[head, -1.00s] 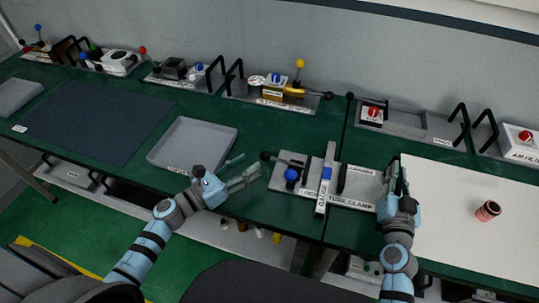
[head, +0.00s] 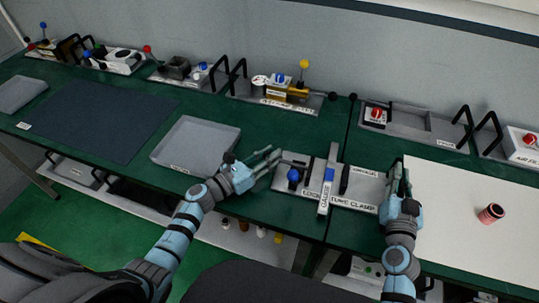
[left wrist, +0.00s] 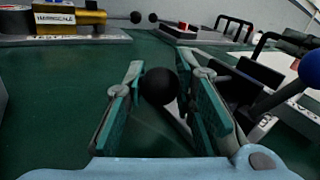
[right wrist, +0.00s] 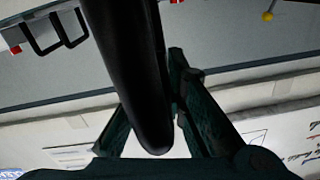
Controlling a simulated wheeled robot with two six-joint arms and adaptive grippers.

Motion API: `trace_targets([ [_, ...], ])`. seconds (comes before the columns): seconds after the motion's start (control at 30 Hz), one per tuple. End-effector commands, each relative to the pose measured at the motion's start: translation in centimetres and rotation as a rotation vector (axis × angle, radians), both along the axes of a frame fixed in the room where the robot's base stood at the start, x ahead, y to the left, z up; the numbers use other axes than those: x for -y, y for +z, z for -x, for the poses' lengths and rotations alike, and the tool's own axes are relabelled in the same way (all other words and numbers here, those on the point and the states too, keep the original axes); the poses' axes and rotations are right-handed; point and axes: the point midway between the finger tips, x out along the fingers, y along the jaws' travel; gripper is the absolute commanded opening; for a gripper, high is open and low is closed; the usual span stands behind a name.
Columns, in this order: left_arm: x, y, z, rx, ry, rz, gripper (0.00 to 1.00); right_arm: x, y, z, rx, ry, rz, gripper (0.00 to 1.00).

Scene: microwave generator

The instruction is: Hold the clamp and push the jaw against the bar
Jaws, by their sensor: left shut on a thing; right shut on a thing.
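The tube clamp (head: 355,202) is a grey plate near the table's front edge, with a pale bar (head: 326,198) across it and a blue knob (head: 293,175). My left gripper (head: 272,157) is at the clamp's left end. In the left wrist view, its fingers are shut on a black ball knob (left wrist: 159,86), which they hide in the head view. My right gripper (head: 398,175) is at the clamp's right end. In the right wrist view, it is shut on a thick black handle (right wrist: 130,75). The contact between jaw and bar is too small to tell.
A grey tray (head: 195,146) lies left of my left gripper. A white board (head: 460,235) with a red cylinder (head: 491,213) is right of my right gripper. Several fixtures, including one with a yellow ball (head: 304,64), line the back edge. Green table is clear behind the clamp.

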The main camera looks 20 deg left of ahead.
Motion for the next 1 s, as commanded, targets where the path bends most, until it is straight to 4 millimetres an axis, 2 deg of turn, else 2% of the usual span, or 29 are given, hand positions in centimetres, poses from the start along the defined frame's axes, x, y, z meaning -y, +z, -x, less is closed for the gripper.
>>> trace_targets([
  [0.03, 0.0, 0.0, 0.0, 0.001, -0.002, 0.001, 0.0, -0.1, -0.6, 0.1, -0.014, 0.005, 0.0, 0.0],
  [0.23, 0.6, 0.0, 0.0, 0.001, -0.002, 0.002, 0.0, -0.2, -0.6, 0.1, -0.014, 0.006, -0.001, 0.0],
  [0.43, 4.3, 0.0, -0.1, 0.001, -0.002, 0.004, 0.0, -0.2, -0.6, 0.1, -0.014, 0.006, -0.001, 0.0],
  [0.57, 5.9, 0.0, -0.1, 0.001, -0.003, 0.003, 0.0, -0.2, -0.6, 0.1, -0.014, 0.006, -0.001, 0.0],
  [0.87, 6.2, 0.1, -0.1, 0.002, -0.004, 0.002, 0.0, -0.2, -0.6, 0.1, -0.014, 0.005, 0.0, 0.0],
  [0.9, 6.2, 0.1, -0.2, 0.002, -0.004, 0.002, 0.3, -0.2, -0.6, 0.1, -0.014, 0.005, 0.0, 0.0],
  [1.0, 6.1, 0.0, -0.2, 0.002, -0.003, 0.002, 0.46, -0.2, -0.6, 0.1, -0.014, 0.006, -0.001, 0.0],
])
